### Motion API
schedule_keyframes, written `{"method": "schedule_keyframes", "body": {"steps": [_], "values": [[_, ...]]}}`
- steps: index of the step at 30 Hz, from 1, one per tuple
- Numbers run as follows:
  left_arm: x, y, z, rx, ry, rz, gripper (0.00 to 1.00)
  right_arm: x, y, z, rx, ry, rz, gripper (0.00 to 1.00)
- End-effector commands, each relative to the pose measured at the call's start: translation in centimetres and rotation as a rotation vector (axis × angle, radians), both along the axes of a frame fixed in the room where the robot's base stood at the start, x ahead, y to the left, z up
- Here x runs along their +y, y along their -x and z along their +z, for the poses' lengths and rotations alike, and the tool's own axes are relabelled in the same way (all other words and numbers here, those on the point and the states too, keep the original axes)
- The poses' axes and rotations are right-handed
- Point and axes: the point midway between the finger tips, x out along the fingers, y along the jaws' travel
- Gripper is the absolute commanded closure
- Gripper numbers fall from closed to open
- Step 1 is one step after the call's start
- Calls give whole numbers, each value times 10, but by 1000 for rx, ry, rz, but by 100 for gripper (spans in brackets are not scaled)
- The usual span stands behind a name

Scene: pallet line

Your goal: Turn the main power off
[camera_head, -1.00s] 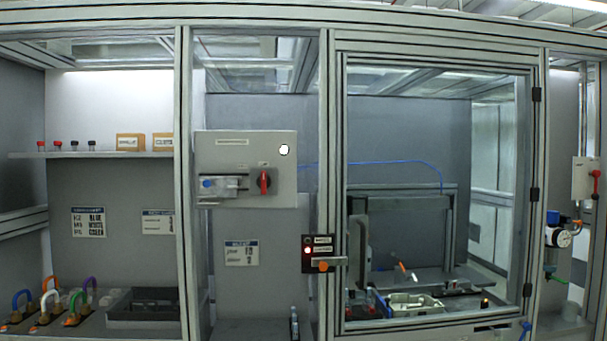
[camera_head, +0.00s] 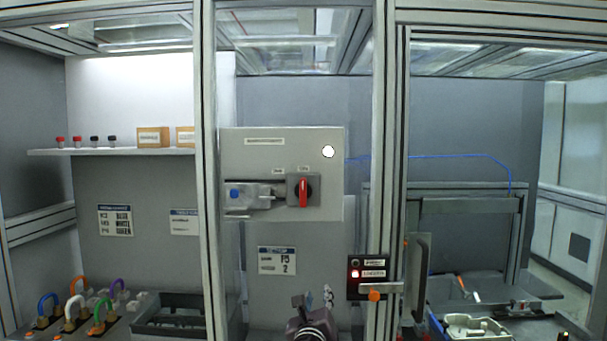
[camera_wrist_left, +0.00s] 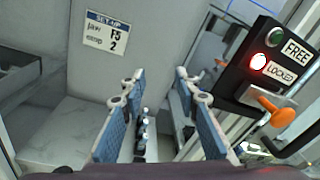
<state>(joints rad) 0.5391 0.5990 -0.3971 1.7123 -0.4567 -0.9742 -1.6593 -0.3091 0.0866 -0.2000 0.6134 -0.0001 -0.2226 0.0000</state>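The grey power box (camera_head: 255,155) hangs behind the frame opening in the head view. On it is a rotary switch with a red handle (camera_head: 303,190) on a dark square plate; the handle stands upright. Small labels above it are too small to read. A metal slide piece with a blue knob (camera_head: 234,194) sits left of the switch. My left gripper (camera_head: 313,300) is below the box, well apart from the switch. In the left wrist view the two blue-padded fingers (camera_wrist_left: 158,85) are spread, with nothing between them. My right gripper is not in view.
A black panel (camera_head: 354,290) with a lit red "LOCKED" lamp (camera_wrist_left: 258,62) and an orange-knobbed latch (camera_wrist_left: 283,116) is on the post to the right. A set-up sign (camera_head: 277,260) is below the box. Frame posts (camera_head: 209,240) flank the opening. Coloured looped handles stand lower left.

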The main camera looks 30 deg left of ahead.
Motion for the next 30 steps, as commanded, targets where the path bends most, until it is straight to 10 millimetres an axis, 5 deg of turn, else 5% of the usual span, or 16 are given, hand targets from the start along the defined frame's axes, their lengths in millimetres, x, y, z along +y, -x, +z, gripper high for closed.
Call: {"method": "schedule_keyframes", "body": {"steps": [1,3,6,9,14,30], "values": [[-1,8,67,-49,-116,12,71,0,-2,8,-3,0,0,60],[-3,24,132,-91,-261,43,71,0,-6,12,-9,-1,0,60],[-6,51,203,-136,-417,95,71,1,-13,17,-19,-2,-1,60],[-8,72,244,-160,-516,140,71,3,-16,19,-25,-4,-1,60],[-8,82,271,-171,-577,171,71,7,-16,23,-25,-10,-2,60],[26,28,297,-170,-576,172,71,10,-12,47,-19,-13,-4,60]]}}
